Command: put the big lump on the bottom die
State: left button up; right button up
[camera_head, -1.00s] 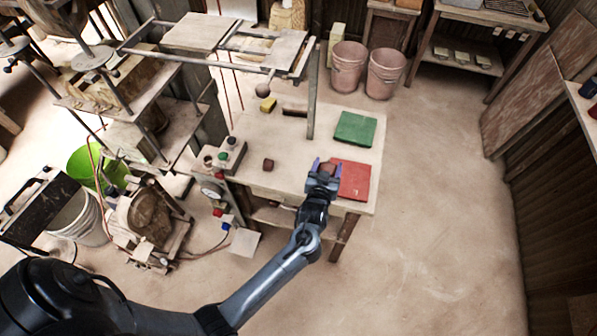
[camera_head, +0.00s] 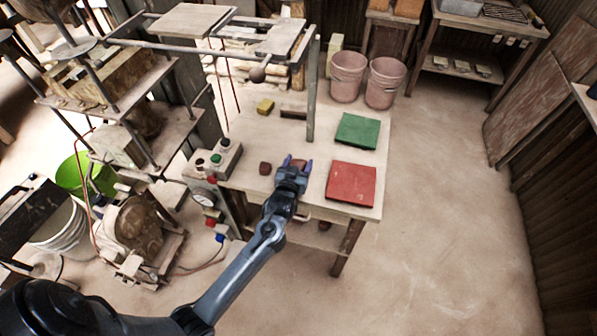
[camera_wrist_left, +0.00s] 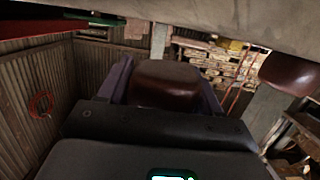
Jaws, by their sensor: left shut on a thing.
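My left gripper (camera_head: 293,170) is shut on a brown lump (camera_head: 298,163). In the left wrist view that lump (camera_wrist_left: 166,82) sits between the purple fingers, with a gap between it and the pale tabletop. A second brown lump (camera_head: 265,168) lies on the table just left of the gripper; it also shows at the right of the left wrist view (camera_wrist_left: 290,70). The held lump looks the bigger one, though the fingers partly hide it. I cannot tell for sure which part is the bottom die. My right gripper is not in view.
A red slab (camera_head: 351,183) and a green slab (camera_head: 357,131) lie at the table's right. A yellow block (camera_head: 265,106) and a dark brown block (camera_head: 293,112) lie farther back. The press's metal post (camera_head: 311,90) and a control box (camera_head: 217,160) stand nearby.

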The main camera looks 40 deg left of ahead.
pick_arm(q)
notch_tip(320, 180, down, 3)
jog(key=shift+r+b, duration=0.1)
jog(key=shift+b, duration=0.95)
jog(key=o, duration=1.4)
jog(key=shift+f, duration=0.2)
jog(key=shift+c, duration=0.2)
